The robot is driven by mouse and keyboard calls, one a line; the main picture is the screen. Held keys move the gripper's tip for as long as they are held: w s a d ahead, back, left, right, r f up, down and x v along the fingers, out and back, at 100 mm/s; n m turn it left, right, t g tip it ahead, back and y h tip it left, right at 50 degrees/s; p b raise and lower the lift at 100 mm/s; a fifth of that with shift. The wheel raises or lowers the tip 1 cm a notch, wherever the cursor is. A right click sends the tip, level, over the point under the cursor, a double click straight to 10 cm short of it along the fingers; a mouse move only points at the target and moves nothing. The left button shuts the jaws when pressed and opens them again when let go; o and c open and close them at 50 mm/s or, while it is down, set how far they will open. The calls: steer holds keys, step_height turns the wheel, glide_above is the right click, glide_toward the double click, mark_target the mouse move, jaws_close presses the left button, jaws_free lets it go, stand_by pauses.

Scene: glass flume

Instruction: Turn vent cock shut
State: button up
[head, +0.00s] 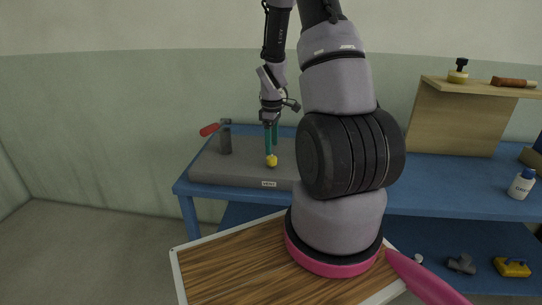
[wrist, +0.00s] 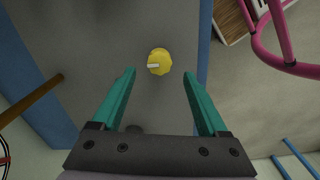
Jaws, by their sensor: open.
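A small yellow knob (head: 271,160), which I take to be the vent cock, stands on the grey block (head: 235,178) on the blue bench. The knob shows between and just beyond the fingertips. In the head view my gripper (head: 271,143) is just above the knob; contact cannot be told.
A red-handled lever (head: 209,129) on a dark post stands at the block's left. On the blue bench (head: 430,176) are a wooden stand (head: 455,118) and a white bottle (head: 522,184). The lower shelf holds a yellow item (head: 512,267) and a grey fitting (head: 461,264).

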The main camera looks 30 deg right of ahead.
mark_target(272, 157)
step_height(272, 157, down, 5)
stand_by(0.3)
jaws_close()
